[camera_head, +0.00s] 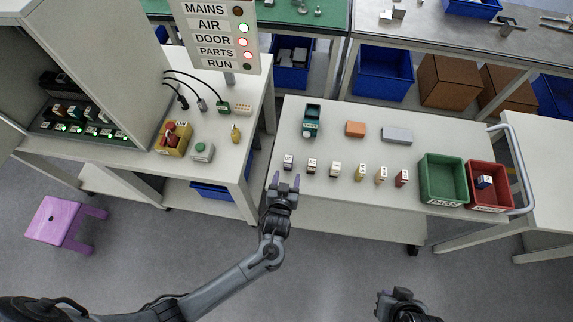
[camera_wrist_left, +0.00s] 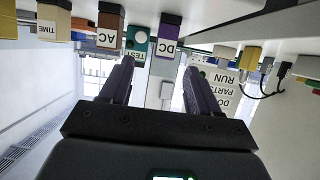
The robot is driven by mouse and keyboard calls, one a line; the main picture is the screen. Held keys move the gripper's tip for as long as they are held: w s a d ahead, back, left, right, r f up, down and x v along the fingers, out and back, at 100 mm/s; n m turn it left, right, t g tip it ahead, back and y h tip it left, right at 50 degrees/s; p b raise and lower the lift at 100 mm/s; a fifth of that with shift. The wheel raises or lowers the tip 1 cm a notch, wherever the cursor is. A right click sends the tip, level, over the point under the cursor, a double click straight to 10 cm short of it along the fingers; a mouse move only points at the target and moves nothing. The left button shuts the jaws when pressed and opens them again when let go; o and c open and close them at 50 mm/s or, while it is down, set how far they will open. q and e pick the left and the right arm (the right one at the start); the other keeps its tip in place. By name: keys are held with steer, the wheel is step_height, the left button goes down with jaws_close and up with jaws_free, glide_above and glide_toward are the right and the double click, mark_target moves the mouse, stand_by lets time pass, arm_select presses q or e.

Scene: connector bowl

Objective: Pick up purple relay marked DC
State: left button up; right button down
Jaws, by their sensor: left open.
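The purple relay marked DC (camera_head: 288,161) stands upright at the left end of a row of relays on the white table. In the left wrist view, which is upside down, its purple body and white DC label (camera_wrist_left: 167,38) show beyond the fingertips, between the two finger lines. My left gripper (camera_head: 286,180) is open and empty, just in front of the relay at the table's front edge, apart from it. Its fingers also show in the left wrist view (camera_wrist_left: 158,68). My right arm's end (camera_head: 402,305) is at the bottom edge; its jaws cannot be made out.
The brown AC relay (camera_head: 311,166) stands close to the right, then the tan TIME relay (camera_head: 335,169) and several others. A green bin (camera_head: 443,180) and a red bin (camera_head: 488,187) holding a blue relay are at the right.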

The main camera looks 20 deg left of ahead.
mark_target(287, 164)
arm_select(q)
steer(key=x, duration=0.3)
steer(key=shift+w, duration=0.35)
steer(key=shift+w+a+f, duration=0.25)
steer(key=shift+w+f, duration=0.05)
steer(key=shift+w, duration=0.2)
steer(key=x, duration=0.2)
steer(key=b+x, duration=0.1)
steer(key=x, duration=0.1)
steer(key=shift+a, duration=0.35)
steer(key=shift+w, duration=0.25)
steer(key=shift+f, duration=0.1)
steer(key=c, duration=1)
steer(key=shift+c, duration=0.2)
